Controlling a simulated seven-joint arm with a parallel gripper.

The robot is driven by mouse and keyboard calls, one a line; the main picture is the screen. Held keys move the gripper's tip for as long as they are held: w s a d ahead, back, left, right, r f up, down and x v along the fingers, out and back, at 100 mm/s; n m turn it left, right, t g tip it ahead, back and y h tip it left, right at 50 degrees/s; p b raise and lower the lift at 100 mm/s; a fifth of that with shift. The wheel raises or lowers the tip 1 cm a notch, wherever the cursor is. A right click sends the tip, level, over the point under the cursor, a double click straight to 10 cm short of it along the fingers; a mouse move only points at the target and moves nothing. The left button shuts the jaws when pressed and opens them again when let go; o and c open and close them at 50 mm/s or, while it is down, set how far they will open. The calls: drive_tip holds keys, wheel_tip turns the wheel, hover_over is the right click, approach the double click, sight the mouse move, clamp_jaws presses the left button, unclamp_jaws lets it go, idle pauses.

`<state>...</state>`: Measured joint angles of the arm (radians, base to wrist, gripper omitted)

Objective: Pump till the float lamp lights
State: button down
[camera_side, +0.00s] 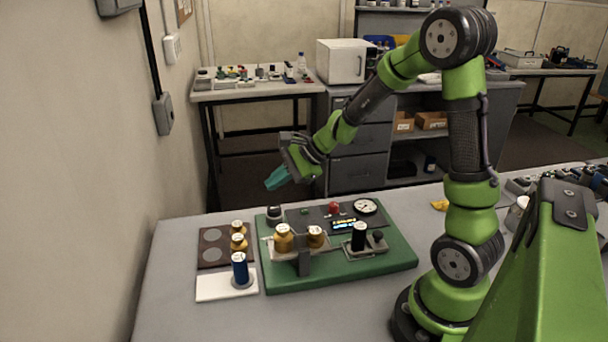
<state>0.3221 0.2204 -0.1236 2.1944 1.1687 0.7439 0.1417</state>
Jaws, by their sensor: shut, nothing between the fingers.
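A green base board (400,262) on the table bears the apparatus. Its dark panel carries a round white gauge (365,206), a red dome (335,208), a small green spot (304,211) and a small lit display (344,225). Which one is the float lamp, and whether it is lit, I cannot tell. A black cylinder (359,238) stands upright on a grey plate beside a dark knob (378,237). Two brass pieces, left (283,239) and right (316,237), sit on a pale platform. My gripper (277,179) is shut and empty, above and behind the board's left end.
A blue cylinder (240,268) stands on a white mat (215,287) left of the board. Two brass weights (238,241) stand on a brown tray (210,259) with grey discs. A dark-topped piece (273,215) stands at the board's back left corner. The table front is clear.

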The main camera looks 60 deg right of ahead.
sight(270, 208)
drive_tip(key=shift+f, duration=1.95)
idle(0.6)
drive_tip(key=shift+f, duration=0.4)
drive_tip(key=shift+f, duration=0.95)
idle(0.6)
drive_tip(key=shift+r, duration=1.35)
drive_tip(key=shift+r, duration=2.55)
